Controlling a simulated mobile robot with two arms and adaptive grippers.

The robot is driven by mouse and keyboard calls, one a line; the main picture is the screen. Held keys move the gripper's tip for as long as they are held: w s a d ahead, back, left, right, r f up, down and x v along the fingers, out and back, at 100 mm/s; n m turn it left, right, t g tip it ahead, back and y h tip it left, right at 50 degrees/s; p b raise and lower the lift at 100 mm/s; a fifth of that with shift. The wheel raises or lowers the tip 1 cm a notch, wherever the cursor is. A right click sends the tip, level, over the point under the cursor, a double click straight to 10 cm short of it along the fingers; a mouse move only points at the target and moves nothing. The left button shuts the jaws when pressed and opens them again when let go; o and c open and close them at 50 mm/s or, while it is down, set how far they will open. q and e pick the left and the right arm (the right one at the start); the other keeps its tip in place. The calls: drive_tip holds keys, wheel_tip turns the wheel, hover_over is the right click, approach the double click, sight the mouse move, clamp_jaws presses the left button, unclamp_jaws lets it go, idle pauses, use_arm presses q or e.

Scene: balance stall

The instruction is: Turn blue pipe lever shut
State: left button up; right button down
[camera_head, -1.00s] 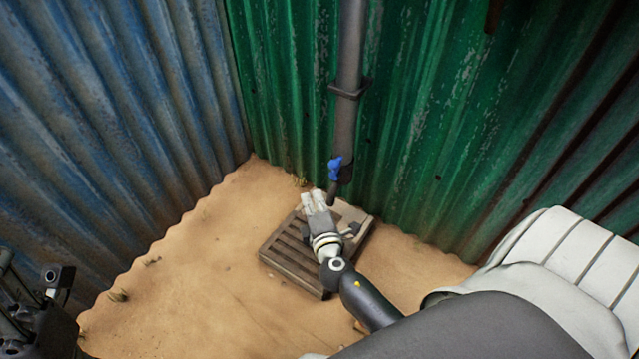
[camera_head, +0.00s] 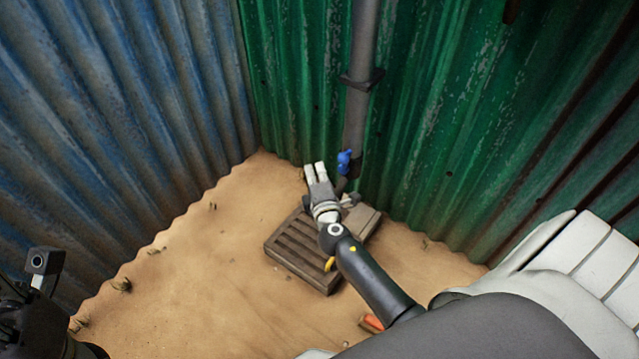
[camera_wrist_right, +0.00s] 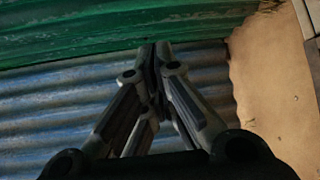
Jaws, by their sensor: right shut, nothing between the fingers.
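The blue pipe lever (camera_head: 344,161) sits low on a grey vertical pipe (camera_head: 360,110) against the green wall in the head view. My right gripper (camera_head: 315,168) is just left of the lever and slightly lower in the picture, apart from it. Its fingers are together and empty; they also show meeting in the right wrist view (camera_wrist_right: 155,55). The lever is not seen in the right wrist view. Part of my left arm shows at the lower left of the head view, but its gripper fingers are not seen.
A slatted wooden pallet (camera_head: 300,262) lies on the sand under my right gripper. A blue corrugated wall (camera_head: 110,120) stands at left and a green one (camera_head: 460,130) behind the pipe. An orange object (camera_head: 371,322) lies near my right arm. Open sand lies left of the pallet.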

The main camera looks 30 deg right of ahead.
drive_tip(key=d, duration=0.4)
drive_tip(key=shift+w+d+r, duration=0.1)
drive_tip(key=shift+w, duration=0.1)
idle(0.5)
